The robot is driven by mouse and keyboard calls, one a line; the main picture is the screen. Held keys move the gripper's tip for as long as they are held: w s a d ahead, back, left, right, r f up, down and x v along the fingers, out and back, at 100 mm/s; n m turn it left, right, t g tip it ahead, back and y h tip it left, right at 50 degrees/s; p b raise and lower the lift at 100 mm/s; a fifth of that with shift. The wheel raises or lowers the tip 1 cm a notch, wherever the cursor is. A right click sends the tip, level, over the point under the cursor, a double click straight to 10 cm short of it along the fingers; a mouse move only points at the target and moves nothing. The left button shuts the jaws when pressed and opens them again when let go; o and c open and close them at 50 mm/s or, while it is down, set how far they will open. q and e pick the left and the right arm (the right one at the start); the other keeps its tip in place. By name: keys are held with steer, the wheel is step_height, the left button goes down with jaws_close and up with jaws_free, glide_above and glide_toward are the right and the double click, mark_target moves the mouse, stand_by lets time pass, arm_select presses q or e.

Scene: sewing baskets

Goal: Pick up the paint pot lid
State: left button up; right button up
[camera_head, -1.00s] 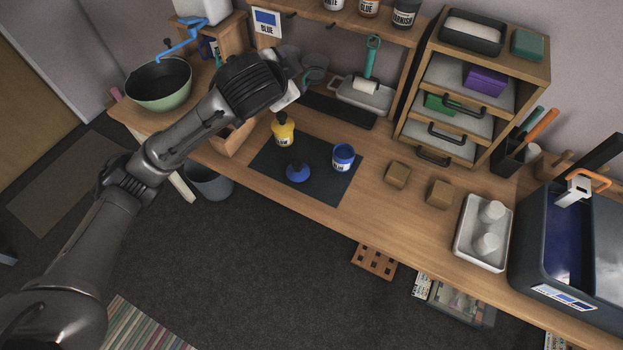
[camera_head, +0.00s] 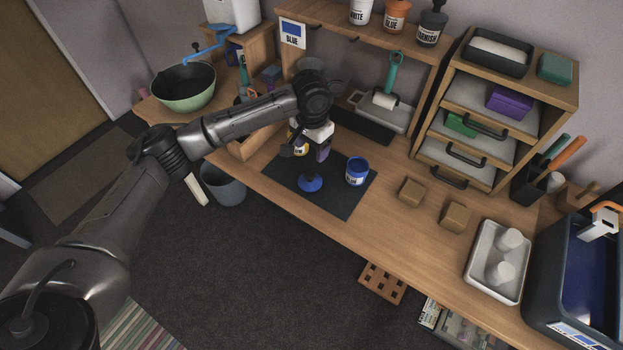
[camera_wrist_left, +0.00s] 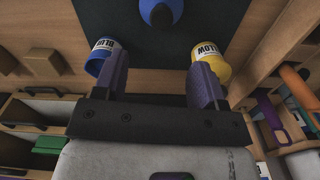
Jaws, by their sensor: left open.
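The blue paint pot lid (camera_head: 310,184) lies on the dark mat (camera_head: 345,204), with its knob up. It also shows at the top edge of the left wrist view (camera_wrist_left: 160,12), partly cut off. My left gripper (camera_head: 306,152) is open and empty, above and a little behind the lid, apart from it. Its two purple fingers also show in the left wrist view (camera_wrist_left: 158,78), spread wide. The open blue paint pot (camera_head: 357,172) stands on the mat right of the lid. My right gripper is not in view.
A yellow pot (camera_wrist_left: 212,62) stands close by my left gripper, partly hidden behind it in the head view. Two brown blocks (camera_head: 412,192) and a white tray (camera_head: 498,268) are to the right. Shelf and drawers (camera_head: 490,125) stand behind. The mat's front part is clear.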

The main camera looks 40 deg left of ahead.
mark_target(310, 172)
arm_select(q)
step_height(310, 172, down, 6)
steer(key=shift+f+b, duration=0.25)
steer(key=shift+b, duration=0.1)
steer(key=shift+s+f+b, duration=0.15)
steer(key=shift+f+b, duration=0.05)
steer(key=shift+f, duration=1.15)
steer(key=shift+s+f+b, duration=0.1)
steer(key=shift+f+b, duration=0.1)
steer(key=shift+f, duration=1.1)
steer(key=c, duration=1)
steer(key=shift+r, duration=0.1)
